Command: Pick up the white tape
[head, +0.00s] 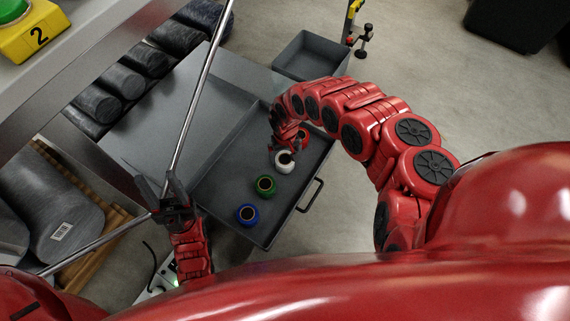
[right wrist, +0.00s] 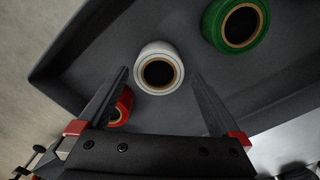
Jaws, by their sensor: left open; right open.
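The white tape (head: 282,167) stands in the grey drawer with its round opening facing up. In the right wrist view the white tape (right wrist: 146,54) lies ahead of my open right gripper (right wrist: 160,74), roughly between the two fingertips. I cannot tell whether the fingers touch it. In the head view my right gripper (head: 285,148) is over the drawer, close beside the white tape and partly hidden by my arm. My left gripper (head: 162,191) is open and empty, left of the drawer beside a metal rod.
The red tape (head: 304,136) is just beyond the white one, partly behind a finger in the right wrist view (right wrist: 124,104). The green tape (head: 265,185) and blue tape (head: 247,214) share the drawer (head: 228,178). A long metal rod (head: 196,103) crosses beside it. A grey bin (head: 305,55) stands behind.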

